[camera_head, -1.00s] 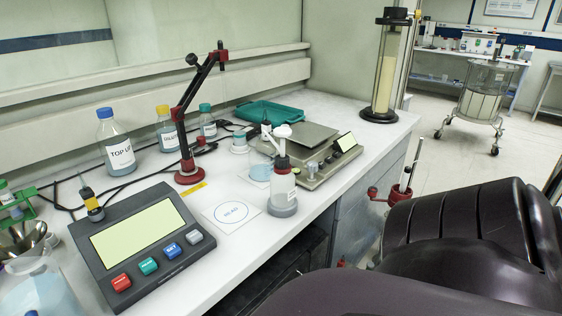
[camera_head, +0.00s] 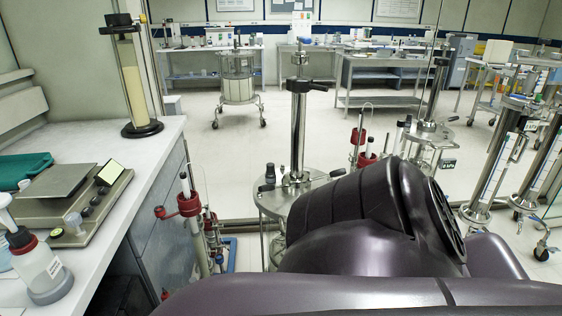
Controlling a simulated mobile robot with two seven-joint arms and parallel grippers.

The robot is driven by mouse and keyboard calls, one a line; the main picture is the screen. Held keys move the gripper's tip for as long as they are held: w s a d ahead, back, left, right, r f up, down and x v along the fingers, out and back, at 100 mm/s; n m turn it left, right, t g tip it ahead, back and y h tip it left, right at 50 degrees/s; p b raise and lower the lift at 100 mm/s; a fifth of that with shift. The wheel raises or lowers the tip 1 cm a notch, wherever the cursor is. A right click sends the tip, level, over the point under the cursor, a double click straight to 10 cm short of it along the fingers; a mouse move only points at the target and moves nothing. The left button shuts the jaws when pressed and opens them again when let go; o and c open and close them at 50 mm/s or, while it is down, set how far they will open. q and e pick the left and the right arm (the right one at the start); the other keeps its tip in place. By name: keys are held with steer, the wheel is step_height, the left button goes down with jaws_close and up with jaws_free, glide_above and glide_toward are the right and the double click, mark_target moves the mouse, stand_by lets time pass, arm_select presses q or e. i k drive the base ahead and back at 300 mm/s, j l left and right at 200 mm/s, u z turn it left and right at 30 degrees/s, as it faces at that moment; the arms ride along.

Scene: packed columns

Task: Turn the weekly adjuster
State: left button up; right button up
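I cannot pick out a part that is clearly the weekly adjuster. A round steel stand (camera_head: 298,196) with an upright steel column (camera_head: 298,127) and a black handle near its top stands ahead, partly hidden by my dark arm. More steel columns with pale scales, such as one column (camera_head: 497,165), stand at the right. A clear vessel (camera_head: 238,82) on a wheeled frame stands farther back. Neither of my grippers shows; only dark arm links fill the lower right.
At the left, a white bench (camera_head: 150,165) holds a balance (camera_head: 75,203), a green tray (camera_head: 22,171), a wash bottle (camera_head: 40,267) and a tall column (camera_head: 130,80). Red-clamped tubes (camera_head: 190,206) stand beside the bench. Open floor (camera_head: 215,155) lies ahead, with tables (camera_head: 390,82) behind.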

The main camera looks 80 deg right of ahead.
mark_target(290, 186)
steer(key=z, duration=2.55)
